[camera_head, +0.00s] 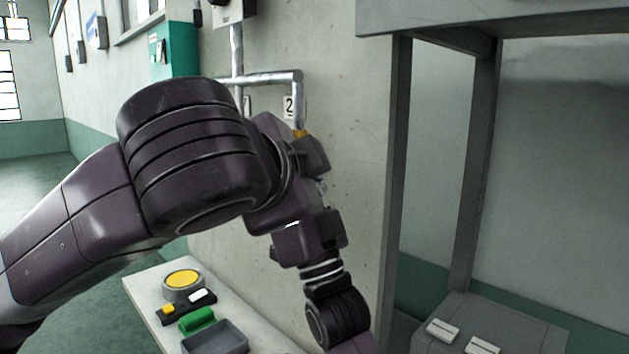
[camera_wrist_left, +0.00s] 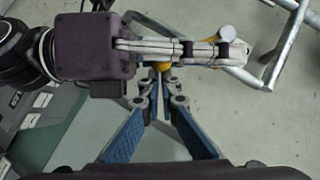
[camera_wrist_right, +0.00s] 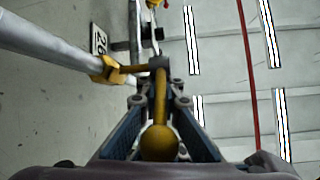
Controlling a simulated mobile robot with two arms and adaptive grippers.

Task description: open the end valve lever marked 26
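The sign marked 26 (camera_wrist_right: 98,40) shows beside the pipe in the right wrist view. The end valve lever (camera_wrist_right: 164,108) has a yellow stem and ball knob. It runs between my right gripper's fingers (camera_wrist_right: 160,92), which look closed on its stem, with the knob near the palm. The knob (camera_wrist_left: 161,66) and my right gripper (camera_wrist_left: 185,50) also show in the left wrist view. My left gripper (camera_wrist_left: 160,88) has its fingertips together, just short of the knob; I cannot tell if they touch it. In the head view my left gripper (camera_head: 321,187) is partly hidden and my arms cover the lever.
Grey pipes (camera_head: 262,77) run along the concrete wall (camera_head: 345,110). A panel (camera_head: 250,325) with a yellow button, a green part and a grey tray is low in front. A grey frame post (camera_head: 397,150) and box (camera_head: 490,320) stand at the right.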

